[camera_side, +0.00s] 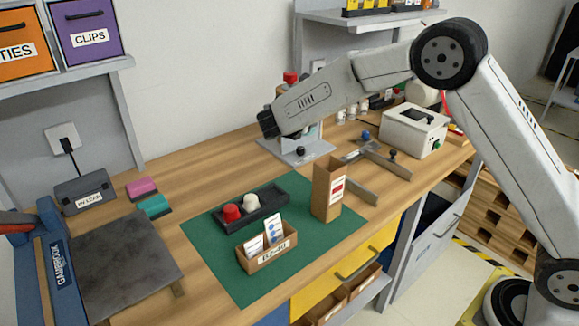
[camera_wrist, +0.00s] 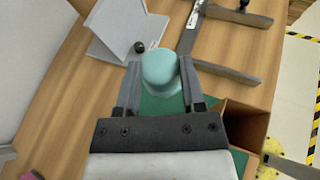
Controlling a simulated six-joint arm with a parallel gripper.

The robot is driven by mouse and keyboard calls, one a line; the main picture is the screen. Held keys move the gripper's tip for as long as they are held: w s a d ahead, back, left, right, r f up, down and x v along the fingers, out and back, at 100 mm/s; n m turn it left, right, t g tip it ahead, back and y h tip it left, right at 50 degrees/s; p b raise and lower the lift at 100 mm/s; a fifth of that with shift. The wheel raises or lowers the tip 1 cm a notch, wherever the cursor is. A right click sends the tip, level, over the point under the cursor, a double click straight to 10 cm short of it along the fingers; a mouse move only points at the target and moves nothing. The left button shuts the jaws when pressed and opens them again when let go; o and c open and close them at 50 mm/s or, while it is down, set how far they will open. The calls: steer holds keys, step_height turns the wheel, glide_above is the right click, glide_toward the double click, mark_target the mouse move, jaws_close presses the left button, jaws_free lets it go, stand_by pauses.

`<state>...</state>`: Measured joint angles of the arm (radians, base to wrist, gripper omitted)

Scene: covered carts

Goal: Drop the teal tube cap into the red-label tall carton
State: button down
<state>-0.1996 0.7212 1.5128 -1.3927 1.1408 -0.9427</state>
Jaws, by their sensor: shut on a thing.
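The teal tube cap (camera_wrist: 160,72) is between the fingers of my gripper (camera_wrist: 160,88) in the wrist view, and the gripper is shut on it. In the side view neither the fingers nor the cap can be made out clearly around the dark end of my arm. The tall carton (camera_side: 322,192) with a red label (camera_side: 337,189) stands upright and open-topped on the green mat (camera_side: 325,237). In the wrist view the carton (camera_wrist: 243,122) is at the lower right, with its open top showing. The held cap is apart from it, to its upper left.
A dark tray (camera_side: 272,206) holds a red cap (camera_side: 231,212) and a white cap (camera_side: 250,201), left of the carton. A small cardboard box (camera_side: 268,257) with cards stands in front. A grey metal bracket (camera_side: 357,191) lies close behind the carton. The mat's front right is clear.

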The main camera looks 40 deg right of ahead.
steer(key=s+a+r+m+g+h, duration=0.1)
steer(key=s+m+g, duration=0.7)
steer(key=s+g, duration=0.1)
steer(key=shift+s+a+r+m+g, duration=0.2)
steer(key=shift+s+a+m+g, duration=0.1)
steer(key=shift+a+g, duration=0.1)
steer(key=shift+f, duration=0.2)
glide_above(328, 190)
steer(key=w+d, duration=0.1)
steer(key=w, duration=0.2)
steer(key=shift+w+d+f, duration=0.1)
steer(key=shift+f, duration=1.7)
steer(key=shift+d+f, duration=0.1)
steer(key=shift+f, duration=1.65)
steer(key=shift+c, duration=0.5)
jaws_free()
steer(key=shift+a, duration=0.15)
